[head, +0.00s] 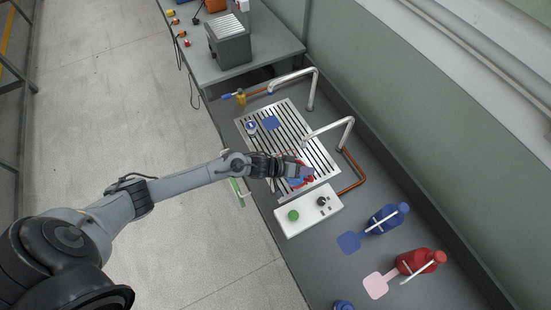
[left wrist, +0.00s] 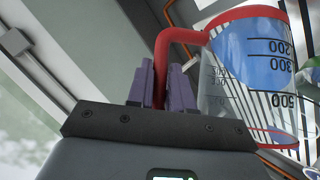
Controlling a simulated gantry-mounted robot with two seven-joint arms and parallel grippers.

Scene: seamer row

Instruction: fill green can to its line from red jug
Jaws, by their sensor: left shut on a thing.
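My left gripper (head: 290,169) is over the near end of the slotted drain grate in the head view. Its purple fingers (left wrist: 162,85) are shut on the red handle of a clear jug with a red rim (left wrist: 215,80) in the left wrist view. The jug has black marks reading 200, 300 and 500. Blue shows in or through its wall; I cannot tell which. In the head view the red jug (head: 300,182) is mostly hidden by the gripper. My right gripper is not in view.
A white control box (head: 308,222) with a green button and black knob sits close by. Two bent metal spouts (head: 329,132) stand along the grate (head: 318,158). A blue bottle (head: 380,222) and red bottle (head: 418,261) stand at lower right. A small blue-and-white container (head: 251,128) is on the grate.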

